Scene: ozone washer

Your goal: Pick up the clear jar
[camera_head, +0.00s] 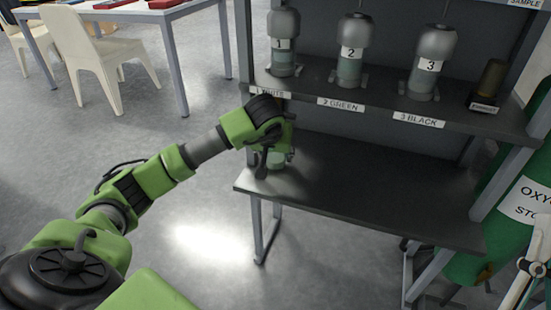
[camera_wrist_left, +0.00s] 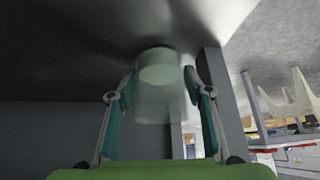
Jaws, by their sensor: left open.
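The clear jar (camera_head: 277,158) stands on the lower shelf at its left end, mostly hidden behind my left gripper in the head view. In the left wrist view the jar (camera_wrist_left: 160,108) is see-through, with a pale greenish round end, and lies between the two fingers. My left gripper (camera_wrist_left: 159,74) is open, one finger on each side of the jar, with a visible gap on both sides. In the head view the left gripper (camera_head: 265,160) reaches over the shelf's left edge.
The dark lower shelf (camera_head: 370,192) is bare to the right of the jar. Above it, an upper shelf (camera_head: 385,98) holds numbered bottles 1 (camera_head: 283,45), 2 (camera_head: 352,53) and 3 (camera_head: 430,65). A green tank (camera_head: 500,235) stands at the right. A white chair (camera_head: 95,50) stands back left.

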